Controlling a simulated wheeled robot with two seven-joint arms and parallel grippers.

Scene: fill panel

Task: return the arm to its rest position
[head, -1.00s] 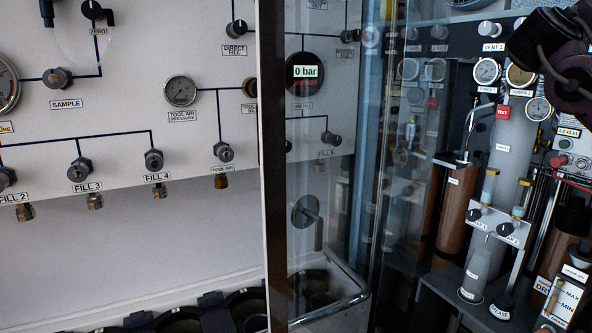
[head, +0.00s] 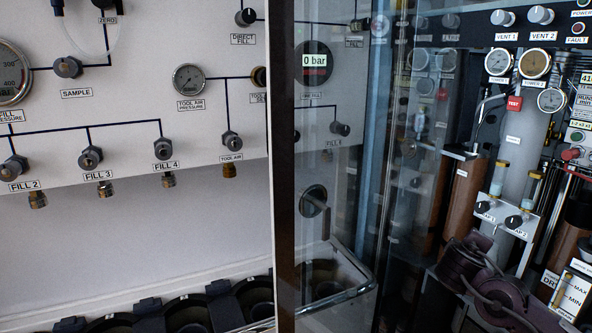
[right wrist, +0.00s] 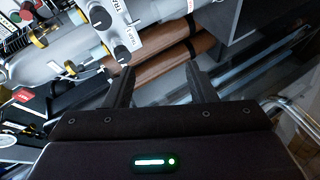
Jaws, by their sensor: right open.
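My right arm (head: 490,285) shows as dark purple links with a cable at the lower right of the head view, in front of the pump equipment. Its fingertips are not visible there. In the right wrist view my right gripper (right wrist: 160,85) is open, its two dark fingers well apart with nothing between them. Beyond the fingers are brown cylinders (right wrist: 165,65) and a white panel with black knobs (right wrist: 112,22). My left gripper is not in view.
A glass door (head: 330,130) with a dark edge stands in the middle, with a metal rail (head: 345,292) at its bottom. Left is the fill panel with a gauge (head: 188,78) and valves (head: 90,158). Right are gauges (head: 500,62) and a white-labelled level box (head: 572,292). Black round holders line the bottom.

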